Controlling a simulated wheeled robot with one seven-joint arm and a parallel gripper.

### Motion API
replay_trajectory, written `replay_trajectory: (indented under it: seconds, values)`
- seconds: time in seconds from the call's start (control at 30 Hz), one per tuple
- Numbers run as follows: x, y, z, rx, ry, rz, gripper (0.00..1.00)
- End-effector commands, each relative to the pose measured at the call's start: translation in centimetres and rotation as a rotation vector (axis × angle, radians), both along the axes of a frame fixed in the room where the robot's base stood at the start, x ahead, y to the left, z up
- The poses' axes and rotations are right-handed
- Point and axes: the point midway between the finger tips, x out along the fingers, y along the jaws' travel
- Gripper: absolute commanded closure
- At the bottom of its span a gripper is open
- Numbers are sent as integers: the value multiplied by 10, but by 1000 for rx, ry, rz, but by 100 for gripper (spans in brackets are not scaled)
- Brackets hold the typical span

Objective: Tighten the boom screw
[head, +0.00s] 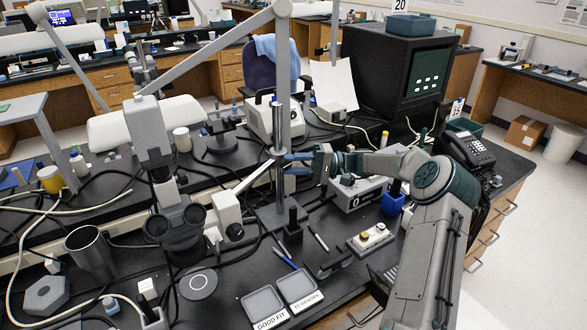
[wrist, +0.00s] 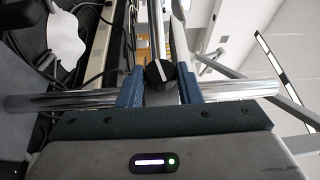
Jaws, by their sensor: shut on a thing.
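The boom screw (wrist: 160,73) is a round black knob with a white line across its face, in the wrist view. The line stands close to upright, leaning slightly. My gripper (wrist: 161,80) has its two blue fingers closed on either side of the knob. A shiny boom bar (wrist: 50,102) runs sideways behind the fingers. In the head view my gripper (head: 282,161) is at the grey upright post (head: 283,100) of the boom stand. The knob cannot be made out there. The microscope (head: 178,222) hangs to the left of the post.
Two small grey trays, labelled GOOD FIT (head: 264,305) and TO REWORK (head: 299,287), lie in front of the stand. Pens (head: 284,257) and a small block with round knobs (head: 371,238) lie nearby. A grey box (head: 356,194) and a telephone (head: 470,151) stand to the right.

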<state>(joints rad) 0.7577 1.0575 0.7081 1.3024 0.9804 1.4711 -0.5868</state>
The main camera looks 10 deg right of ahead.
Motion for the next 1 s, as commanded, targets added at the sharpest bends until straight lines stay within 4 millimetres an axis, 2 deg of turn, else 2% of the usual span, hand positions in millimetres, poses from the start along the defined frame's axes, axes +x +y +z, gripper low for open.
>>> replay_trajectory:
  seconds: [0.03,0.4,0.97,1.0]
  values:
    - [-1,0,-5,33,13,2,91]
    - [-1,1,-6,177,59,3,91]
    - [-1,2,-5,201,67,3,91]
    - [-1,2,-5,201,67,3,57]
